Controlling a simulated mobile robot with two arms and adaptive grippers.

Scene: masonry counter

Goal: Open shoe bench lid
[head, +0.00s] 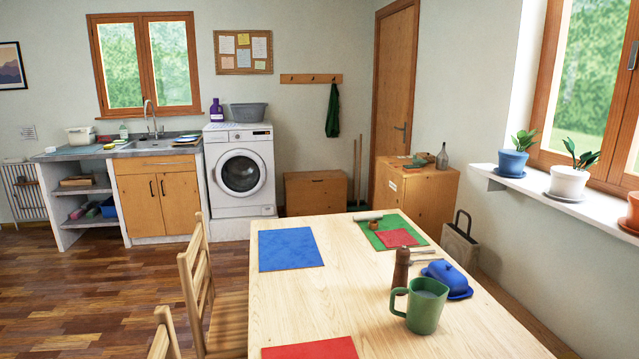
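A low wooden chest (315,195), which looks like the shoe bench, stands against the back wall between the washing machine and the door. Its flat top appears shut. Its lower front is partly hidden behind the dining table. Neither of my grippers is in view.
The washing machine (240,185) adjoins the chest. Wooden floor (90,280) is open at left.

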